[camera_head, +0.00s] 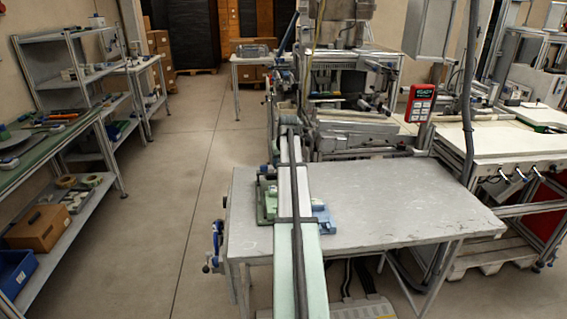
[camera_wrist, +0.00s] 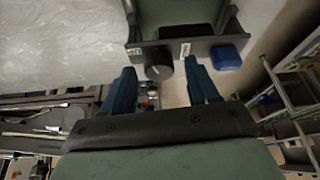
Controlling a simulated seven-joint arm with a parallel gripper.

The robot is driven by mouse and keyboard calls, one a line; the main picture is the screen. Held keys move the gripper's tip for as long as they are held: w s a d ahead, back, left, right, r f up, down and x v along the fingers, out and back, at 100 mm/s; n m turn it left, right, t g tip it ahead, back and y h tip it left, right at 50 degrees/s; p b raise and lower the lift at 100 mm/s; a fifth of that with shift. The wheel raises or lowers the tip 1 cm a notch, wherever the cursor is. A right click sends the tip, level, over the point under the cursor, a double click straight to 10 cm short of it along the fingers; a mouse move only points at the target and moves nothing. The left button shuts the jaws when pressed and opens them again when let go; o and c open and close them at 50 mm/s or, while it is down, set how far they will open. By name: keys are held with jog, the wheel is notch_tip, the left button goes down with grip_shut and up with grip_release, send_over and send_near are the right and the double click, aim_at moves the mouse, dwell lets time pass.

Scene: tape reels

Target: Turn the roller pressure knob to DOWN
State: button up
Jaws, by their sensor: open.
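In the wrist view, the dark round knob (camera_wrist: 159,66) stands on a dark panel strip (camera_wrist: 205,47). A small pale label lies on each side of it; their text is too small to read surely. My gripper (camera_wrist: 160,63) is open, with one blue finger to the left of the knob and one to the right. I see no clear contact, and the depth between fingertips and knob is hard to tell. In the head view, my own arm hides the gripper and the knob.
A blue block (camera_wrist: 227,58) sits on the panel right of the knob, near the right finger. In the head view, the grey table (camera_head: 400,215) is mostly bare on its right. A green part (camera_head: 267,203) and a blue part (camera_head: 325,219) flank my arm.

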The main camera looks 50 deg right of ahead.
jog(key=shift+c, duration=0.2)
jog(key=c, duration=1)
jog(key=shift+m, duration=0.4)
jog(key=m, duration=0.2)
jog(key=m+g+h, duration=0.1)
jog(key=m, duration=0.1)
jog(key=shift+w+g, duration=0.1)
jog(key=shift+g, duration=0.2)
jog(key=m, duration=0.2)
jog(key=m+g, duration=0.1)
jog(key=m, duration=0.1)
jog(key=shift+w+g+h, duration=0.1)
jog(key=shift+g+h, duration=0.2)
jog(key=m+g, duration=0.1)
jog(key=m, duration=0.4)
jog(key=shift+w+g, duration=0.1)
jog(key=shift+g, duration=0.3)
jog(key=m+g, duration=0.1)
jog(key=m, duration=0.3)
jog(key=shift+y, duration=0.4)
jog(key=shift+m, duration=0.3)
